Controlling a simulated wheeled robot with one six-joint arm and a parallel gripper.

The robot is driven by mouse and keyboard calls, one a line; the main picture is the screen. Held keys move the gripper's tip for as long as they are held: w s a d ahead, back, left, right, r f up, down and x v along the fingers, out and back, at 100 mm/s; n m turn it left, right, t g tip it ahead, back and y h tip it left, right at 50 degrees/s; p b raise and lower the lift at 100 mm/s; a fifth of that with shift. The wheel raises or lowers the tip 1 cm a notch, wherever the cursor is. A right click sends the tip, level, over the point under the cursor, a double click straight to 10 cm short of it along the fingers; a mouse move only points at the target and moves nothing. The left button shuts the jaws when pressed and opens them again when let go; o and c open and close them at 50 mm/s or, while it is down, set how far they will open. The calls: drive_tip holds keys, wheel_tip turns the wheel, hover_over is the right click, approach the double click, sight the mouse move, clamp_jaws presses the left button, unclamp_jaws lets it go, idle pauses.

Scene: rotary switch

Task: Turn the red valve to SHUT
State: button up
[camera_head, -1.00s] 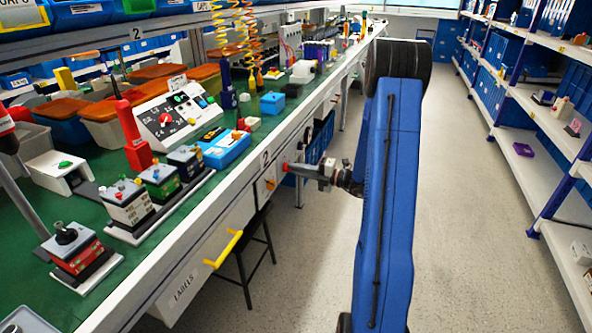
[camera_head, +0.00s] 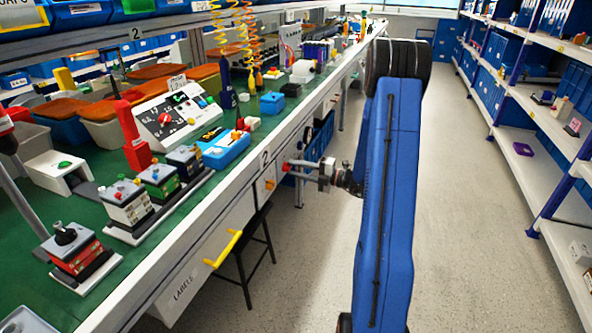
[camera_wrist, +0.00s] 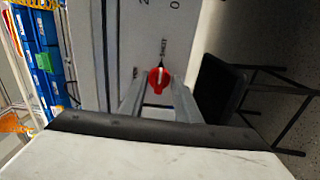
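The red valve (camera_wrist: 157,79) is a round red knob with a pale line across it, on a pale panel in the wrist view. A dark tick stands above it, with small labels above and to its left, too small to read surely. In the head view the valve (camera_head: 285,167) is a small red spot on the bench front. My gripper (camera_wrist: 158,88) is open, one grey finger on each side of the valve. Contact cannot be told. In the head view my gripper (camera_head: 291,168) points left at the bench front.
A black stool (camera_wrist: 218,88) stands right of my fingers in the wrist view, under the bench in the head view. A drawer with a yellow handle (camera_head: 223,248) is nearer. The bench top holds several devices. The aisle floor (camera_head: 465,240) is clear.

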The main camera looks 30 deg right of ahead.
drive_tip(key=v, duration=1.7)
drive_tip(key=shift+s+d, duration=0.15)
drive_tip(key=s+a+r+n+g, duration=0.3)
drive_tip(key=a+n+g, duration=0.1)
drive_tip(key=a+n, duration=0.4)
drive_tip(key=s+a+r+n+g, duration=0.2)
drive_tip(key=s+a+n+g, duration=0.15)
drive_tip(key=a+n, duration=0.4)
drive_tip(key=s+a+r+n+g, duration=0.25)
drive_tip(key=a+n+g, duration=0.2)
drive_tip(key=a, duration=0.65)
drive_tip(key=s+a+r+n+t+h, duration=0.1)
drive_tip(key=s+n+h, duration=0.4)
drive_tip(key=n, duration=0.8)
drive_tip(key=s+a+r+n+t+h, duration=0.1)
drive_tip(key=s+r+n+h, duration=0.4)
drive_tip(key=s+n, duration=0.6)
drive_tip(key=a+n+h, duration=0.1)
drive_tip(key=n, duration=0.1)
drive_tip(key=shift+s+a+r+n+t, duration=0.2)
drive_tip(key=shift+s+a+n+t, duration=0.1)
drive_tip(key=shift+s+a, duration=0.1)
